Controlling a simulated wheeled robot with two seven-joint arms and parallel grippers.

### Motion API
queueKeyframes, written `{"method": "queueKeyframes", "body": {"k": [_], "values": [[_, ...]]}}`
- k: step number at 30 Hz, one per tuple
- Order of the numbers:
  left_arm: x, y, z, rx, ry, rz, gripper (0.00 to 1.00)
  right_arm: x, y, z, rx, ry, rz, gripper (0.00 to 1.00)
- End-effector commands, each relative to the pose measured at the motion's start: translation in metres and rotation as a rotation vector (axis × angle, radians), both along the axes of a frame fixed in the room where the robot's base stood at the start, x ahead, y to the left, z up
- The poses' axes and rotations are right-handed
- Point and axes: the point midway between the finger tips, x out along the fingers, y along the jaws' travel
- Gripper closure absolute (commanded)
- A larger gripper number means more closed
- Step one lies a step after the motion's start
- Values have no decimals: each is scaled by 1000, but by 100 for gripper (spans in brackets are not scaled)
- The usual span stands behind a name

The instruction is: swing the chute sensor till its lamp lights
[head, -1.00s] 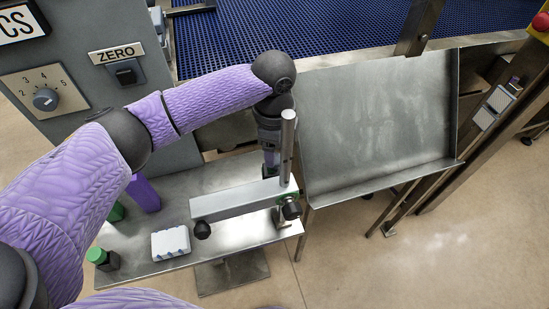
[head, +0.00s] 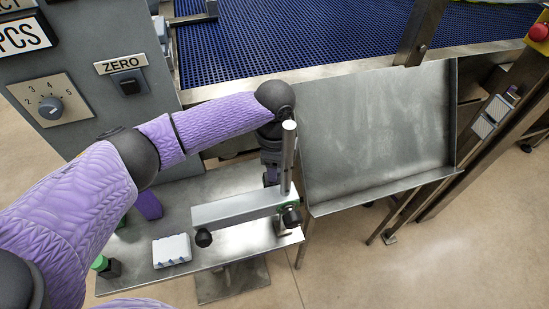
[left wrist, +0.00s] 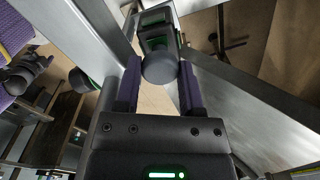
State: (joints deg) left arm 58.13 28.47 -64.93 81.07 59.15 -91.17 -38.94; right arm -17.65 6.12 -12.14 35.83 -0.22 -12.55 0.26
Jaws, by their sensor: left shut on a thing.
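The chute sensor assembly stands at the right end of the small steel table, by the chute. A steel post (head: 288,160) rises there, with a pale grey bar (head: 238,209) and a black knob (head: 291,217) on a green-edged mount. My left gripper (head: 271,178) reaches down behind the bar, its fingertips largely hidden. In the left wrist view, my left gripper (left wrist: 160,72) has its fingers on both sides of a grey round knob (left wrist: 159,69) in front of a dark, green-edged housing (left wrist: 155,25). I cannot make out a lit sensor lamp. My right gripper is out of view.
The steel chute (head: 375,135) slopes just right of the post, below the blue conveyor belt (head: 310,35). A white block (head: 172,250), a purple block (head: 148,205) and a green-capped bottle (head: 106,265) stand on the table (head: 225,255). Grey cabinet panel at left.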

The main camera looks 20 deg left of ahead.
Motion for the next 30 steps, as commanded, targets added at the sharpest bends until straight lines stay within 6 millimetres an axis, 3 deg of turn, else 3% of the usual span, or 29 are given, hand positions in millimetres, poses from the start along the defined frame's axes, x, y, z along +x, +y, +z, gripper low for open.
{"method": "queueKeyframes", "body": {"k": [1, 4, 14, 15, 17, 25, 30], "values": [[-2, -1, 10, -1, 4, 26, 100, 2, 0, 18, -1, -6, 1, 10], [-2, -1, 8, -1, 3, 79, 100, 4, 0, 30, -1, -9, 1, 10], [-1, -1, 1, 0, 1, 105, 100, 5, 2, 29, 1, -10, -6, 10], [-1, -1, 1, 0, 0, 105, 47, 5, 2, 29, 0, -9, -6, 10], [-1, -1, 1, 0, 1, 104, 36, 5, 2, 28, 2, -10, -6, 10], [-1, 0, 3, 0, 1, 104, 36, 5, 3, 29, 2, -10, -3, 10], [0, -1, 39, -1, -4, 103, 36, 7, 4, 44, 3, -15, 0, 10]]}}
